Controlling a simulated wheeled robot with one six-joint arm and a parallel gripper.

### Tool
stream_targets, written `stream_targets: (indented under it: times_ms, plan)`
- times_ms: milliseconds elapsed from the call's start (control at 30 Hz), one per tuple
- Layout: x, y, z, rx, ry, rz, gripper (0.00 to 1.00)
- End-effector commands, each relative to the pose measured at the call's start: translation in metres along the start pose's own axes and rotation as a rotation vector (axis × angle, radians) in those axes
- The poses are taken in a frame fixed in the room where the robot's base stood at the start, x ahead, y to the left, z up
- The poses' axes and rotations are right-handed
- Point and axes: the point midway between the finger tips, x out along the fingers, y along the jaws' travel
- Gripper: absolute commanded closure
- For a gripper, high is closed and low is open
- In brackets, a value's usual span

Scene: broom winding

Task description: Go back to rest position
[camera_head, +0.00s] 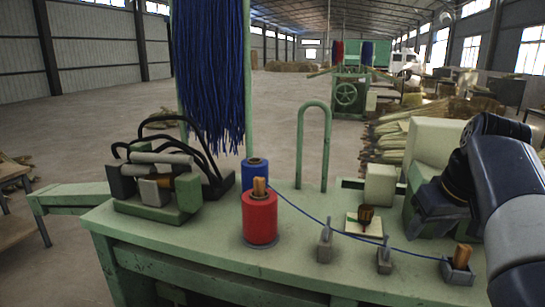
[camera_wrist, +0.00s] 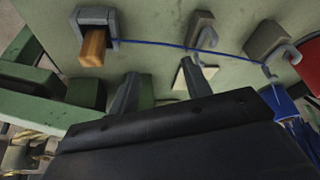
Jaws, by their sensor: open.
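My gripper (camera_wrist: 161,78) shows in the wrist view with its two fingers apart and nothing between them. It is over the green bench. My dark arm (camera_head: 510,200) comes in from the right in the head view; the fingertips are not clear there. A blue thread (camera_head: 330,228) runs from the blue spool (camera_head: 256,174) past small grey guides to a grey holder with a wooden peg (camera_head: 462,257). In the wrist view the peg (camera_wrist: 93,47) is at upper left and the thread (camera_wrist: 165,43) crosses beyond my fingers.
A red spool (camera_head: 260,217) stands on the green bench (camera_head: 200,240). A green hoop (camera_head: 313,145) rises behind it. Bundled brooms (camera_head: 395,135) lie behind the bench; open floor is at left.

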Motion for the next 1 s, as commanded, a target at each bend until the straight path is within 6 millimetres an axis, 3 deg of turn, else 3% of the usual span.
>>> stream_targets:
  times_ms: [33,300,1000]
  plan:
    - [-0.017,0.002,-0.007,0.005,0.003,0.005,0.54]
    - [-0.04,0.002,-0.016,0.008,0.001,0.005,0.54]
    - [-0.043,-0.001,-0.015,0.029,-0.006,0.008,0.54]
